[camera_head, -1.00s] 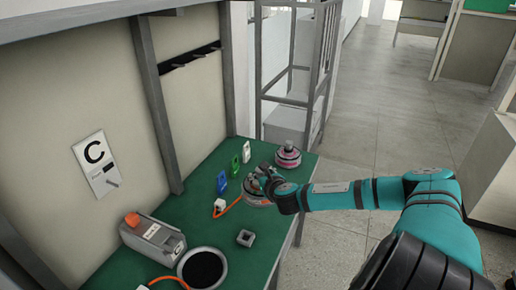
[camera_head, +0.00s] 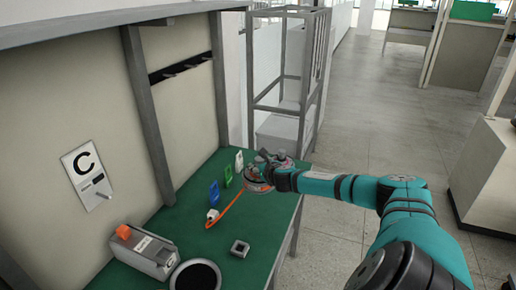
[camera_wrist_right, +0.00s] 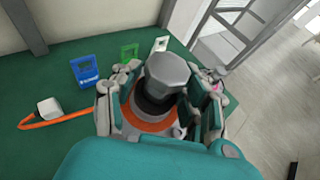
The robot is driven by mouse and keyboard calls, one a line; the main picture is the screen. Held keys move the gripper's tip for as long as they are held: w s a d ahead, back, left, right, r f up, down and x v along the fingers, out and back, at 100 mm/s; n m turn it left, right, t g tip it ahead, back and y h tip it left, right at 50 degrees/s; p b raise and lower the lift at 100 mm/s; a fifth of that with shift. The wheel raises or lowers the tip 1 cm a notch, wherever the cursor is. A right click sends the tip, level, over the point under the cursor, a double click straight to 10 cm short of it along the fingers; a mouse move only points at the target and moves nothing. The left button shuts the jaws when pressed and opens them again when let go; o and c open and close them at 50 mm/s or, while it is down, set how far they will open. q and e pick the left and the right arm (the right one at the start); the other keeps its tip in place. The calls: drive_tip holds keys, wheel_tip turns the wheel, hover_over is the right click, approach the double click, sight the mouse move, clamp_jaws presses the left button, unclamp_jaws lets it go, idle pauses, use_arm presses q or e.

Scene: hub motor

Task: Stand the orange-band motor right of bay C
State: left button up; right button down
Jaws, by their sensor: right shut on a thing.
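My right gripper (camera_head: 268,168) is shut on the orange-band motor (camera_head: 258,187) at the far part of the green bench. In the right wrist view the gripper's fingers (camera_wrist_right: 162,110) sit on both sides of the motor, with its grey top (camera_wrist_right: 167,72) and orange band (camera_wrist_right: 148,122) between them. I cannot tell if its base touches the bench. An orange cable (camera_head: 228,205) runs from it to a white plug (camera_head: 212,215) on the bench. The bay C sign (camera_head: 88,175) is on the back wall, at the left. My left gripper is out of view.
Blue (camera_head: 213,194), green (camera_head: 227,176) and white (camera_head: 239,160) tags stand behind the motor. A pink-banded thing (camera_wrist_right: 222,86) shows partly beyond the fingers. A grey box (camera_head: 143,250), a dark-centred ring (camera_head: 195,277) and a small block (camera_head: 240,249) occupy the near bench (camera_head: 185,225).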

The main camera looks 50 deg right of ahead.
drive_tip(key=shift+w+d+r, duration=0.25)
drive_tip(key=shift+d+r, duration=0.05)
drive_tip(key=shift+f, duration=0.1)
wheel_tip(320, 180, down, 11)
drive_tip(key=b, duration=0.8)
idle(0.7)
drive_tip(key=shift+s+f+b, duration=0.1)
drive_tip(key=shift+f+b, duration=0.2)
drive_tip(key=shift+f, duration=0.3)
drive_tip(key=shift+f, duration=0.1)
drive_tip(key=shift+f, duration=0.35)
drive_tip(key=shift+f+b, duration=0.65)
drive_tip(key=shift+b, duration=0.1)
idle(0.5)
